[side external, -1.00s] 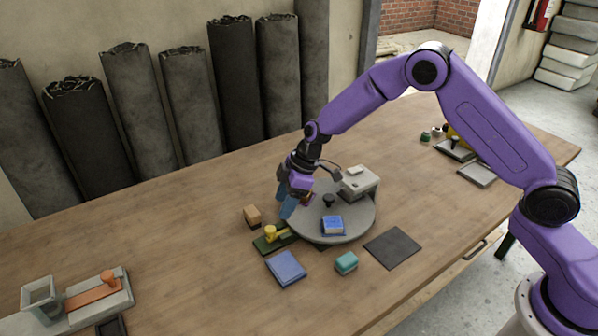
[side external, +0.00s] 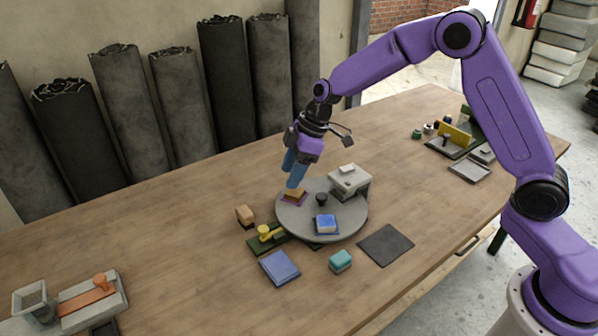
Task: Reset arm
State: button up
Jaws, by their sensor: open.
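My purple arm reaches in from the right. My gripper (side external: 294,172), with blue fingers, points down over the back left part of a round grey turntable (side external: 337,228). The fingers are open, with their tips close above a small tan block on a dark purple base (side external: 294,196). I cannot tell whether the tips touch the block. The block rests on the turntable.
The turntable also bears a grey device (side external: 348,181), a black knob (side external: 321,199) and a blue-and-white block (side external: 326,224). Around it lie a tan block (side external: 245,216), a yellow-knobbed green piece (side external: 265,234), a blue pad (side external: 280,268), a teal block (side external: 340,261) and a dark mat (side external: 386,245).

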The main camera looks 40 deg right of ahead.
jog(key=s+r+g+h, duration=0.1)
jog(key=s+r, duration=0.2)
jog(key=s, duration=0.7)
jog(key=s+r+g, duration=0.1)
jog(key=s+r, duration=0.2)
jog(key=s, duration=0.6)
jog(key=s+d+h, duration=0.1)
jog(key=s+d, duration=0.4)
jog(key=s, duration=0.4)
jog(key=s+d+r+h, duration=0.1)
jog(key=s+d, duration=0.5)
jog(key=s, duration=0.3)
jog(key=shift+s+d+m+t+h, duration=0.25)
jog(key=shift+s+m+t+h, duration=0.05)
jog(key=shift+s+m, duration=0.1)
